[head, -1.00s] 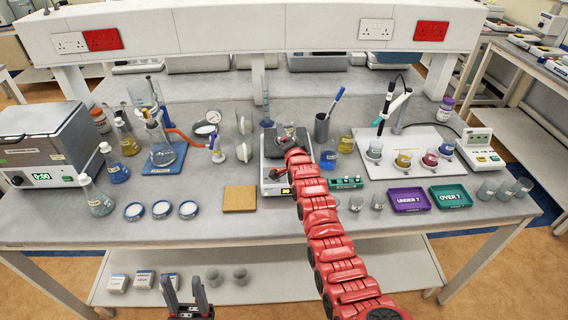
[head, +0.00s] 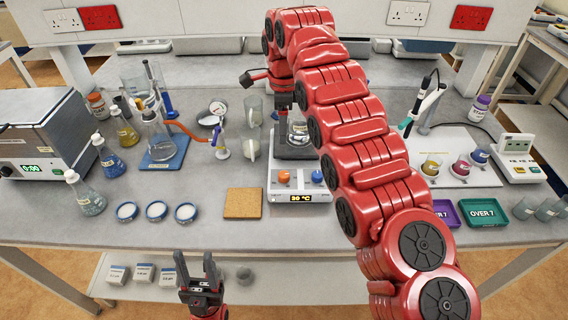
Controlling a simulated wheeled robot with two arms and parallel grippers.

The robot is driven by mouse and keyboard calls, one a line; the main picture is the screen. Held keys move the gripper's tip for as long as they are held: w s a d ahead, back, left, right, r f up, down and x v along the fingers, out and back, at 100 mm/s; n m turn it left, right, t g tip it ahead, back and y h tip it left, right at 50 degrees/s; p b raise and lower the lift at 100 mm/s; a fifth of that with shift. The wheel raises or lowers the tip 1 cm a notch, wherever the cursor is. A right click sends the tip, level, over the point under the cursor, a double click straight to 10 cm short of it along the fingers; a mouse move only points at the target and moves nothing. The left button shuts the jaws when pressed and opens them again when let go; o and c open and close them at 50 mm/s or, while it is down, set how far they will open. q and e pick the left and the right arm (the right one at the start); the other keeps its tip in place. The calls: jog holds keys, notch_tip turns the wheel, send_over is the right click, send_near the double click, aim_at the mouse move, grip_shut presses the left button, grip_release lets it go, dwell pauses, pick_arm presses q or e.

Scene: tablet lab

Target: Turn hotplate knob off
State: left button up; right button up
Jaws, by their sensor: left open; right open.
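The hotplate (head: 281,192) stands at the middle of the bench. Its front carries an orange knob (head: 284,177), a blue knob (head: 317,176) and a lit display (head: 300,197) that seems to read 30 °C. My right gripper (head: 287,122) points down above the back of the hotplate, behind the knobs and apart from them. Its fingers are dark and hard to make out against the dark plate. A glass vessel (head: 299,132) shows beside it, partly hidden. My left gripper (head: 195,272) is open and empty, low in front of the bench edge.
A cork mat (head: 243,203) lies left of the hotplate, with glassware (head: 252,108) behind it. Several blue-rimmed dishes (head: 157,211) and flasks stand further left. My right arm covers the area right of the hotplate. The bench front before the hotplate is clear.

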aim_at(284, 174)
jog(key=f+p, duration=0.1)
jog(key=f, duration=0.4)
jog(key=f+p, duration=0.1)
jog(key=f, duration=0.4)
jog(key=f+p, duration=0.2)
jog(key=f, duration=0.3)
jog(key=shift+s+d+f, duration=0.2)
jog(key=shift+s+f, duration=0.1)
jog(key=shift+s, duration=0.1)
jog(key=shift+a+f, duration=0.1)
jog(key=shift+f, duration=0.35)
grip_shut()
